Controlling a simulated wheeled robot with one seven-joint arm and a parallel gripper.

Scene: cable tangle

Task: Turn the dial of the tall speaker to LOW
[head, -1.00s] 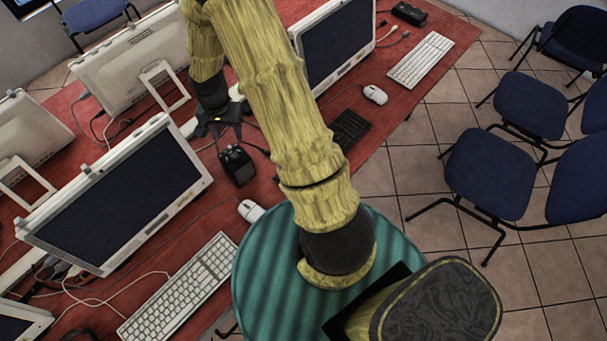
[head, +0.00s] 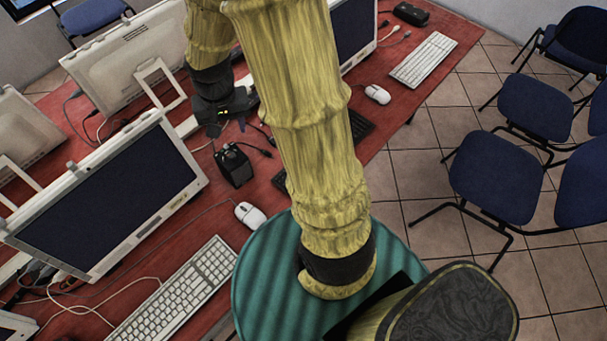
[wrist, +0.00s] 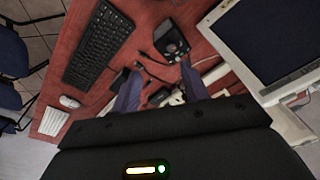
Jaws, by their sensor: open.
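A small black upright box with a round knob on its face, which looks like the tall speaker (head: 232,167), stands on the red table just below my gripper in the head view. It also shows in the wrist view (wrist: 171,41), beyond the fingertips. Its dial (wrist: 170,46) faces my camera; the setting marks are too small to read. My gripper (head: 229,127) is open and empty, with its two dark blue fingers apart in the wrist view (wrist: 160,70). The fingers do not appear to touch the speaker. My arm hides part of the table.
Black cables and plugs (wrist: 143,60) lie beside the speaker. A black keyboard (wrist: 98,44), white mice (head: 250,215), white keyboards (head: 185,290) and several monitors (head: 112,195) crowd the red table (head: 445,85). Blue chairs (head: 497,178) stand on the tiled floor at right.

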